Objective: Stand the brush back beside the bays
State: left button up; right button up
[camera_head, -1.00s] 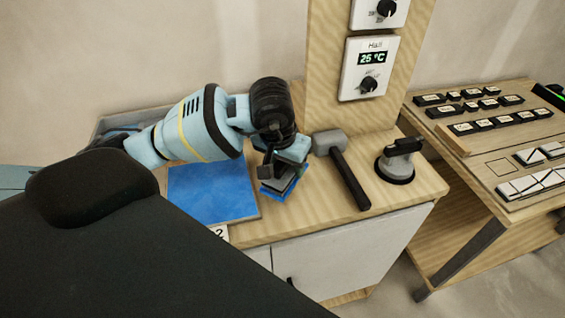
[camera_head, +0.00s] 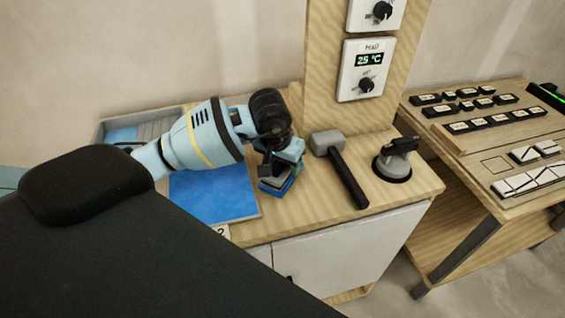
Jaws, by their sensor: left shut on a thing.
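My left gripper (camera_head: 277,165) comes in from the left and points down over the wooden worktop (camera_head: 308,213). It is shut on a small grey and blue block, seemingly the brush (camera_head: 276,186), at the right edge of the blue bay (camera_head: 215,195). The jaws and wrist hide much of the brush, and I cannot tell whether its underside touches the worktop. A label with a 2 (camera_head: 221,231) sits at the bay's front edge. My right gripper is not in view.
A grey tray (camera_head: 160,128) lies behind my arm. A post with a thermostat (camera_head: 366,70) rises at the back. A second table (camera_head: 480,180) holds tiles.

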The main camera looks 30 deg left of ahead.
pick_arm(q)
jog(key=shift+f, duration=0.1)
jog(key=o, duration=1)
jog(key=shift+r, duration=0.5)
jog(key=v, duration=1)
jog(key=shift+s+r, duration=0.25)
jog(key=shift+r, duration=0.35)
